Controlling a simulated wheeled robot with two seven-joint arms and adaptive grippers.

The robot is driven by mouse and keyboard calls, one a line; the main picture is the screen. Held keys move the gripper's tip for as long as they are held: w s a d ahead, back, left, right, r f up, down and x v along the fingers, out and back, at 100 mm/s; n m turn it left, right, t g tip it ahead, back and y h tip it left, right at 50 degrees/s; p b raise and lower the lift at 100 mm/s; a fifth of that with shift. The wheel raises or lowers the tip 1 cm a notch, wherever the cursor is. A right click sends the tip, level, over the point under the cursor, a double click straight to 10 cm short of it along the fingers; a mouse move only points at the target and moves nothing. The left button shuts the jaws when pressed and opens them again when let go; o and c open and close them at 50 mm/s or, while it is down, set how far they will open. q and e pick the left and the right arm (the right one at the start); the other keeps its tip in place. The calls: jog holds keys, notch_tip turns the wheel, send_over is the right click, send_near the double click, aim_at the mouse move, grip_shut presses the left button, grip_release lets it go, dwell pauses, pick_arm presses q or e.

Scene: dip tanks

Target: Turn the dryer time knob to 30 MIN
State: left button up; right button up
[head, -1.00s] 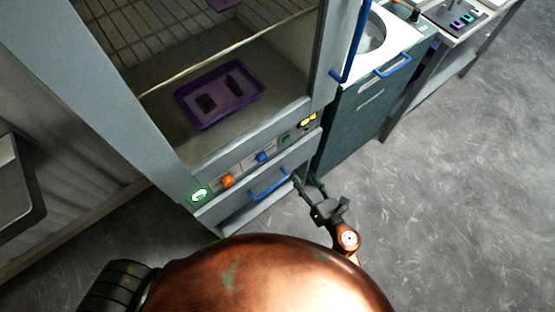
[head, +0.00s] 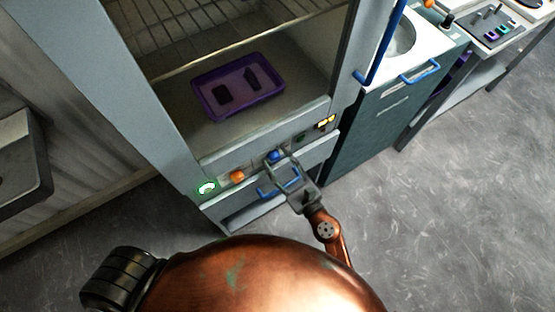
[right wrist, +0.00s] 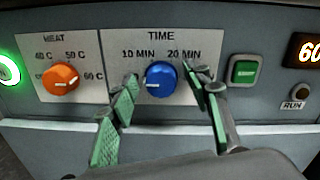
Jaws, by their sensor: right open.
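The blue time knob (right wrist: 160,78) sits on the dryer's panel under the word TIME, with 10 MIN and 20 MIN printed above it. Its short white mark is on its left side; any label there is covered by a finger. No 30 MIN label is readable. My right gripper (right wrist: 166,92) is open, with its green-padded fingers on either side of the knob and gaps to it. In the head view the right gripper (head: 284,168) is at the dryer's front panel, right by the blue knob (head: 274,156). My left gripper is not in view.
Left of the time knob is the orange heat knob (right wrist: 61,80), then a green-lit ring (right wrist: 8,70). Right of it are a green button (right wrist: 244,70) and a display reading 60 (right wrist: 307,52). A blue drawer handle (head: 266,193) lies below. A purple tray (head: 238,86) stands inside the dryer.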

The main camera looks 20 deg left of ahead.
jog(key=shift+c, duration=0.3)
jog(key=c, duration=1.1)
jog(key=shift+w, duration=0.1)
